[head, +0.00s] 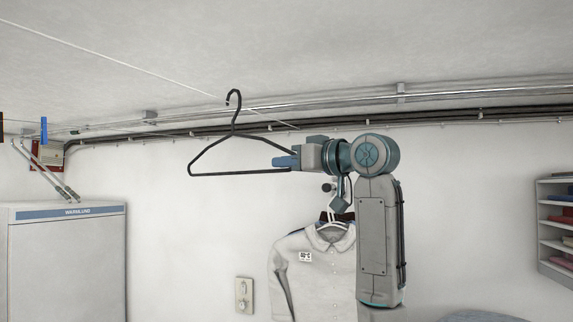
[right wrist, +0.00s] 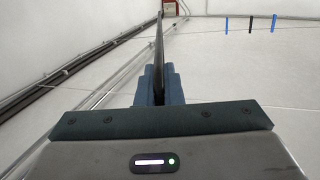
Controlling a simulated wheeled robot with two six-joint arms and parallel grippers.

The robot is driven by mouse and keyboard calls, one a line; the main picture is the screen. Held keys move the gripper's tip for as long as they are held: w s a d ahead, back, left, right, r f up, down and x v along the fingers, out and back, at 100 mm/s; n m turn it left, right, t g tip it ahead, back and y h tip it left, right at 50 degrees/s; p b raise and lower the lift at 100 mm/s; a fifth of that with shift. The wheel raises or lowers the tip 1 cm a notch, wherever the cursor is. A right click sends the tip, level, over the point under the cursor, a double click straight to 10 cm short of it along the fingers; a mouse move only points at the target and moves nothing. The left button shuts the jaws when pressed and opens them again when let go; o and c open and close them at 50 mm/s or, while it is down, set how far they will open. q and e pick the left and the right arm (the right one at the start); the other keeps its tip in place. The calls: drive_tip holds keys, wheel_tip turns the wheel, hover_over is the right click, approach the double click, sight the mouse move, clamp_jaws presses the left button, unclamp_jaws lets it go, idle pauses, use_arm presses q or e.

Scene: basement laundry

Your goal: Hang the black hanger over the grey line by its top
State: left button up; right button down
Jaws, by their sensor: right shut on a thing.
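The black hanger (head: 237,133) is held up in the air, hook at the top, bar roughly level. My right gripper (head: 284,162) is shut on its right lower corner, reaching in from the right. In the right wrist view the hanger (right wrist: 158,55) shows edge-on between the fingers (right wrist: 158,90). The thin grey line (head: 110,57) slopes across the head view from upper left and passes the hook in the picture. I cannot tell whether the hook touches it or is in front of it. My left gripper is not in view.
A white shirt (head: 318,262) hangs below my right arm. A white cabinet (head: 66,262) stands at left, a shelf (head: 556,232) at right. Pipes (head: 440,97) run along the wall top.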

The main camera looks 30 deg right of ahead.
drive_tip(key=shift+r+p, duration=0.45)
drive_tip(key=shift+r, duration=0.3)
drive_tip(key=shift+s+f, duration=0.1)
drive_tip(key=shift+s, duration=0.05)
drive_tip(key=shift+s+d+b, duration=0.25)
drive_tip(key=shift+s+b, duration=0.2)
drive_tip(key=shift+s, duration=0.1)
drive_tip(key=b+v, duration=0.1)
drive_tip(key=v, duration=0.3)
drive_tip(key=shift+s+d, duration=0.1)
drive_tip(key=shift+s, duration=0.15)
